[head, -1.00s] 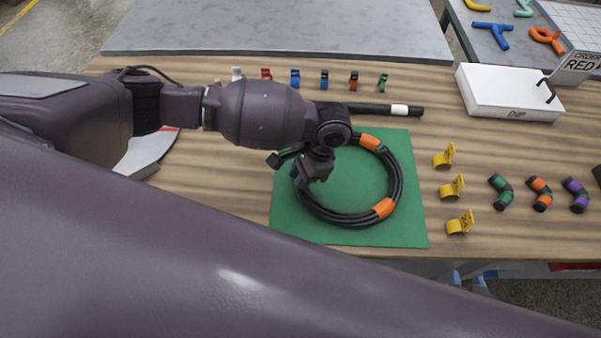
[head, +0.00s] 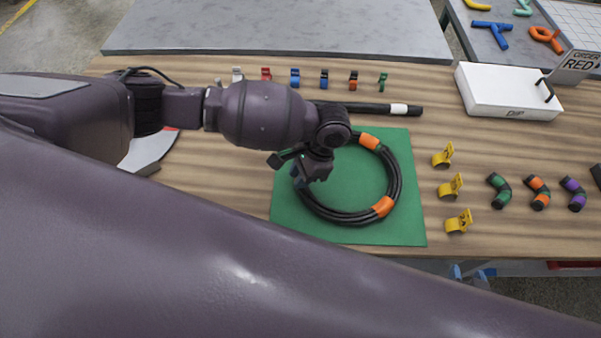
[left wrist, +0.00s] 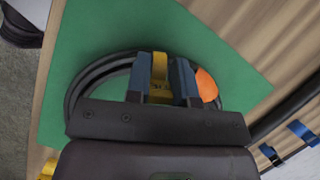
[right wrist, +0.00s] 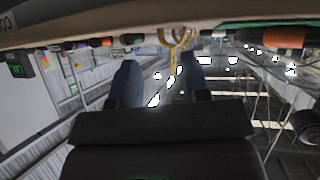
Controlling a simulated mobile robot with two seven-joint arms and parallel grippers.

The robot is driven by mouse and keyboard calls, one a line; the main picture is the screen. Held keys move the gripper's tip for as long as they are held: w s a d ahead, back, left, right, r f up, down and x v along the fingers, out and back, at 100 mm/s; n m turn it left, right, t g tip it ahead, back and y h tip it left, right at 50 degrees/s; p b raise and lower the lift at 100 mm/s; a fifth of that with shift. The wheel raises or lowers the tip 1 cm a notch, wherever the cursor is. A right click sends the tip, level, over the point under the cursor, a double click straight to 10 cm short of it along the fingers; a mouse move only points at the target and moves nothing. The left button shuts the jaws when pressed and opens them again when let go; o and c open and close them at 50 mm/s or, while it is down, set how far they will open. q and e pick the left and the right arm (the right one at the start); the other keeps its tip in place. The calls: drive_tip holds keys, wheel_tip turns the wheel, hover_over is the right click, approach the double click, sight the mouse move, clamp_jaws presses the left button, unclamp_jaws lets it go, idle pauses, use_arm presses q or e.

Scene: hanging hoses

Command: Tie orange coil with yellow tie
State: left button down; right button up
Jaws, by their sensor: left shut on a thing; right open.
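The orange coil (head: 398,182), a ring of black hose with orange bands, lies on a green mat (head: 410,232). My left gripper (head: 306,178) is at the coil's left side. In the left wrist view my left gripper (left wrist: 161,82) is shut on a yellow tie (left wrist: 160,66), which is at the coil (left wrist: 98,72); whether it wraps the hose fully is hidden. Three more yellow ties stand right of the mat, one of them in the middle (head: 452,186). My right gripper (right wrist: 158,82) is open and empty in the right wrist view and outside the head view.
Several coloured clips, including a blue one (head: 295,79), stand in a row behind the mat. A black rod (head: 370,109) lies behind the coil. A white box (head: 505,92) and bent hose pieces (head: 539,193) are at the right. My arm link crosses the foreground.

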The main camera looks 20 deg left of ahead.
use_arm(q)
drive_tip(key=shift+f, duration=0.2)
use_arm(e)
drive_tip(key=shift+s+f, duration=0.15)
use_arm(q)
drive_tip(key=shift+f, duration=0.65)
use_arm(e)
drive_tip(key=shift+s+d+f, duration=0.1)
drive_tip(key=shift+s+f, duration=0.3)
drive_tip(key=shift+f, duration=0.1)
use_arm(q)
drive_tip(key=shift+f, duration=0.2)
use_arm(e)
drive_tip(key=shift+w, duration=0.15)
drive_tip(key=shift+w+r, duration=0.1)
drive_tip(key=shift+w+r, duration=0.2)
drive_tip(key=shift+w, duration=0.05)
use_arm(q)
drive_tip(key=shift+s+f, duration=0.1)
drive_tip(key=shift+f+b, duration=0.1)
drive_tip(key=shift+b, duration=0.25)
use_arm(e)
drive_tip(key=shift+s+f, duration=0.1)
drive_tip(key=shift+s, duration=0.1)
